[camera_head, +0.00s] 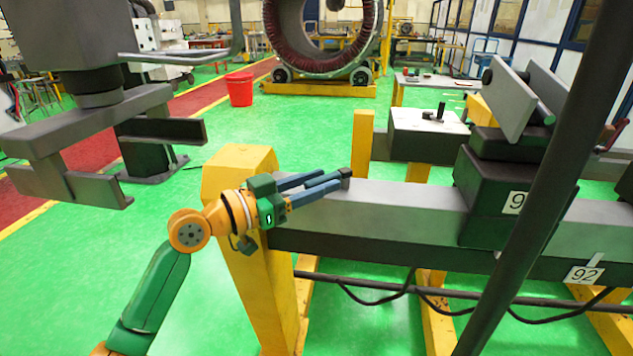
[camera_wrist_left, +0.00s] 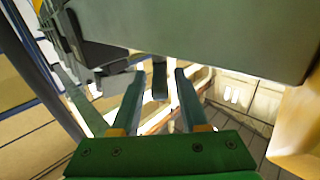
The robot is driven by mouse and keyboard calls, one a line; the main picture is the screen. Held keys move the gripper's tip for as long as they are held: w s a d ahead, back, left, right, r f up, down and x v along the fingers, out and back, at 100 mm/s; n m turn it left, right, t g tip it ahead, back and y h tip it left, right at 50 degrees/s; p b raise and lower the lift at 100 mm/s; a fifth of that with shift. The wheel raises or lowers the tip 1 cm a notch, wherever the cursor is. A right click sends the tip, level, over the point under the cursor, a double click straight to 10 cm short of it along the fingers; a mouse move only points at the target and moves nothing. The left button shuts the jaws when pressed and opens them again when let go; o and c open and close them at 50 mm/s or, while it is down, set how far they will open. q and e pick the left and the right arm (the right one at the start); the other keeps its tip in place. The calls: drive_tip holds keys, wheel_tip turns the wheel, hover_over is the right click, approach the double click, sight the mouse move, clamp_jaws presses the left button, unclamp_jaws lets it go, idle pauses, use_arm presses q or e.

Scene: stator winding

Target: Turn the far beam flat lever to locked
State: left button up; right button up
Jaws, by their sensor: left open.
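My left gripper (camera_head: 332,180) reaches from the left over the end of the grey beam (camera_head: 400,208), with its fingers pointing right. Its two blue-grey fingers are open. A small dark block (camera_head: 345,173) shows at the fingertips. In the left wrist view, a dark post (camera_wrist_left: 160,80) stands between the spread fingers (camera_wrist_left: 160,98), with a visible gap on each side. A second dark lever with an upright handle (camera_head: 437,114) sits on a pale box behind the grey beam. I cannot tell which of the two is the named lever. My right gripper is not in view.
A yellow post (camera_head: 240,163) supports the beam's left end. Dark clamp blocks (camera_head: 500,190) stand on the beam to the right. A dark slanted pole (camera_head: 550,190) crosses the right side. Grey machine jaws (camera_head: 90,150) hang at upper left. The green floor between is clear.

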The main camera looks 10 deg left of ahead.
use_arm(q)
drive_tip(key=shift+s+a+f, duration=0.1)
drive_tip(key=shift+a, duration=0.05)
drive_tip(key=b+v, duration=0.3)
drive_tip(key=v, duration=0.3)
drive_tip(key=shift+s+a, duration=0.25)
drive_tip(key=shift+s, duration=0.05)
